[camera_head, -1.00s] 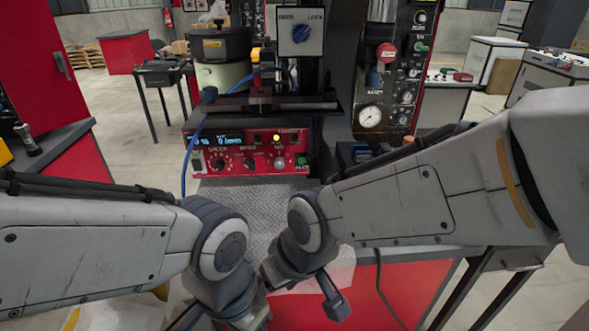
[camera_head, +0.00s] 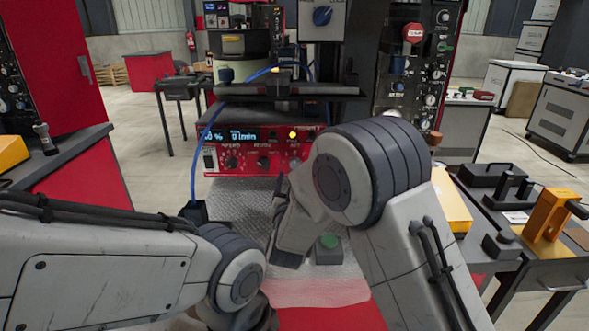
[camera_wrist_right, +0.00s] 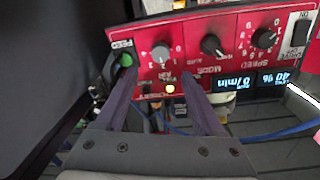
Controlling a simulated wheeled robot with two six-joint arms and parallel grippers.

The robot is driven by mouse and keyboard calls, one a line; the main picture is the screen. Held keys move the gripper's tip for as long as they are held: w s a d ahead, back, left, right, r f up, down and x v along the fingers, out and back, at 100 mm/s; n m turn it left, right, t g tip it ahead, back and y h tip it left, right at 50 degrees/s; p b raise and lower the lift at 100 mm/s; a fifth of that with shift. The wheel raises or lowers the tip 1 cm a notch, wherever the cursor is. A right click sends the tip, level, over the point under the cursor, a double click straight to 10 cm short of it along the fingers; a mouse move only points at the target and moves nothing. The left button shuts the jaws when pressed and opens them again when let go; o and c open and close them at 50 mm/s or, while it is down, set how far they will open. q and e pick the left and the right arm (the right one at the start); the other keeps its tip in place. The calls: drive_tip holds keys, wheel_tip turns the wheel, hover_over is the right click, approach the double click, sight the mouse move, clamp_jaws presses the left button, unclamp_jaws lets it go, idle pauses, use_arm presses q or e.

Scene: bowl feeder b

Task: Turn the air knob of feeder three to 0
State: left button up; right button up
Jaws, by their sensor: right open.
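The red control panel (camera_head: 221,162) of the feeder ahead has blue-lit displays, a lit yellow lamp and a row of knobs. In the right wrist view the panel (camera_wrist_right: 190,30) appears upside down. The grey air knob (camera_wrist_right: 161,54) there is between a green button (camera_wrist_right: 125,60) and the black mode knob (camera_wrist_right: 212,45); its setting is too small to read. My right gripper (camera_wrist_right: 158,72) is open and empty, its fingers on either side of the air knob's line, with no contact visible. My right forearm hides part of the panel's right side in the head view.
A black speed knob (camera_wrist_right: 263,38) is beside the mode knob. A green-topped button box (camera_head: 328,252) stands on the metal plate below the panel. A blue hose (camera_head: 194,165) runs down the panel's left side. An orange fixture (camera_head: 548,215) stands on the right-hand table.

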sight(295, 164)
drive_tip(key=w+p, duration=0.1)
drive_tip(key=w, duration=0.7)
drive_tip(key=shift+w+d, duration=0.2)
clamp_jaws()
